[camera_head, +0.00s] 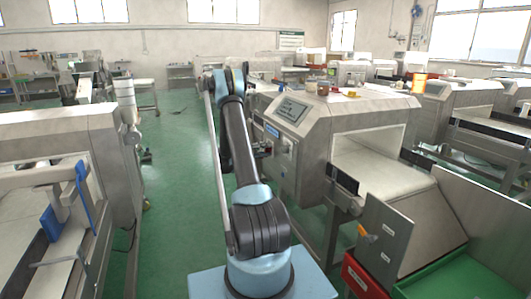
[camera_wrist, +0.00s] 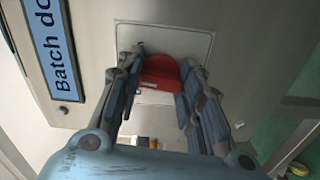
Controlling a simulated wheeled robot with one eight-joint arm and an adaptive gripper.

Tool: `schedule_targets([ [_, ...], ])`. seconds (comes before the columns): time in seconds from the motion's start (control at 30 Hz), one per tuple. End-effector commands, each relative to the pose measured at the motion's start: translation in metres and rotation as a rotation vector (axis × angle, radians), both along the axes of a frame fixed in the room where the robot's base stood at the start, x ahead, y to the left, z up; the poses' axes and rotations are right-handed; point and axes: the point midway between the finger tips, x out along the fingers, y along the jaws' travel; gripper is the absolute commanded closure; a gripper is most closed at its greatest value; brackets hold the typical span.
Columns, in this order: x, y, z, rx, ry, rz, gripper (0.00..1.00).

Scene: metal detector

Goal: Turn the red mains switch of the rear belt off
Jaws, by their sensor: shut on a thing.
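The red mains switch (camera_wrist: 160,72) sits on a pale square plate (camera_wrist: 150,34) in the wrist view. My gripper (camera_wrist: 160,82) has one finger on each side of the switch and is shut on it. The handle looks slightly tilted; I cannot tell whether it stands at on or off. In the head view my gripper (camera_head: 263,148) reaches the left side of the grey metal detector (camera_head: 345,115), where the switch is hidden or too small to make out.
A blue label reading "Batch do…" (camera_wrist: 55,48) is beside the plate. A screen (camera_head: 290,110) is on the detector's sloped face. Another machine (camera_head: 60,135) stands on the left. Green floor (camera_head: 175,150) is free between them. A red crate (camera_head: 362,278) and green tray (camera_head: 465,275) are front right.

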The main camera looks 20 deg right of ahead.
Motion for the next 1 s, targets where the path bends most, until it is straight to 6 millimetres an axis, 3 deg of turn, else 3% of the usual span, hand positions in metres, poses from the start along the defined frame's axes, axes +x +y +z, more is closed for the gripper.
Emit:
schedule_targets([
  [0.6,0.0025,0.0011,-0.0025,-0.017,0.576,0.006,0.9],
  [1.0,0.002,0.0012,-0.0029,-0.027,0.839,0.007,0.9],
])
